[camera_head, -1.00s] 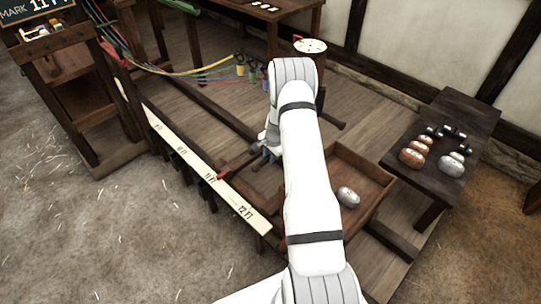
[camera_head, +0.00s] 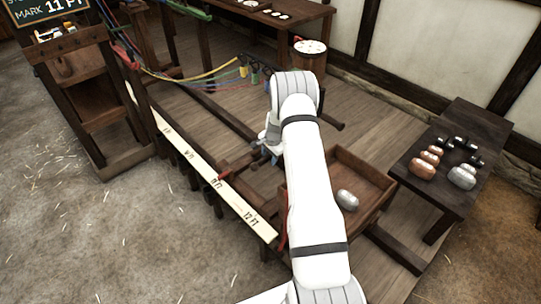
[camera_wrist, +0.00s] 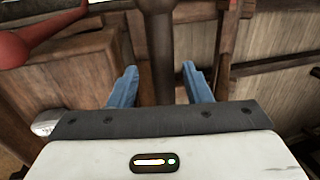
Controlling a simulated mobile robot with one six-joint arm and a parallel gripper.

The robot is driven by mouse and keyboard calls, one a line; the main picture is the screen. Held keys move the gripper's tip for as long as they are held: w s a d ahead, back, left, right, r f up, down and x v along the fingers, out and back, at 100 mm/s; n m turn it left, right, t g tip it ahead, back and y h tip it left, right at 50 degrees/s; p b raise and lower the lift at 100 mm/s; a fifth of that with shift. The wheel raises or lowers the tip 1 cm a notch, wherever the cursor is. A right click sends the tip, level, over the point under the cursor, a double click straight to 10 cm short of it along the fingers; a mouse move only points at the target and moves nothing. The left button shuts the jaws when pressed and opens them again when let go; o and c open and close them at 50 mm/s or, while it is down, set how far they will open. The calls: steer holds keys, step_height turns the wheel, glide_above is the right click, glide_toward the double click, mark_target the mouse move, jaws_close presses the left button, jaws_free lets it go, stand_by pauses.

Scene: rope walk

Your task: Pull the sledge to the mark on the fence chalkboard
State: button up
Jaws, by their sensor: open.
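The chalkboard (camera_head: 45,8) at the top left reads "MARK 11 FT". The pale scale board (camera_head: 197,168) runs along the track's left side, with 11 FT and 12 FT legible. The wooden sledge (camera_head: 372,177) stands on the track with one grey weight (camera_head: 347,199) in its tray. A red-tipped pointer (camera_head: 225,172) reaches the board close to the 11 FT label; the exact reading is unclear. My gripper (camera_wrist: 160,84) is open in the wrist view, its blue fingers on either side of a dark bar (camera_wrist: 160,50). Contact cannot be told. My arm hides part of the sledge.
A dark bench (camera_head: 459,150) at the right holds several weights. Coloured ropes (camera_head: 195,75) run to the track's far end. A round-topped barrel (camera_head: 310,55) stands behind. A wooden stand (camera_head: 100,110) is at the left. The straw-strewn floor (camera_head: 140,230) at front left is clear.

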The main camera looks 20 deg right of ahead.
steer(key=shift+r, duration=0.1)
step_height(320, 180, up, 7)
steer(key=s+b, duration=0.1)
steer(key=shift+s+d+r, duration=0.2)
steer(key=shift+d, duration=0.1)
stand_by(0.4)
steer(key=s+a+r+n, duration=0.2)
steer(key=s+a+r, duration=0.25)
steer(key=r, duration=0.35)
steer(key=s+a+r+n, duration=0.2)
steer(key=s+a+r, duration=0.1)
steer(key=s+r, duration=0.3)
steer(key=s+a+r+n, duration=0.3)
steer(key=r, duration=0.6)
steer(key=s+a+r+n, duration=0.2)
steer(key=s, duration=0.6)
steer(key=s+a+r+n, duration=0.2)
steer(key=s, duration=0.6)
steer(key=s+a+r+n+t, duration=0.1)
steer(key=s+a+r+n, duration=0.1)
steer(key=s, duration=0.7)
steer(key=shift+a+n+h, duration=0.25)
steer(key=shift+n+h, duration=0.15)
steer(key=shift+n, duration=0.1)
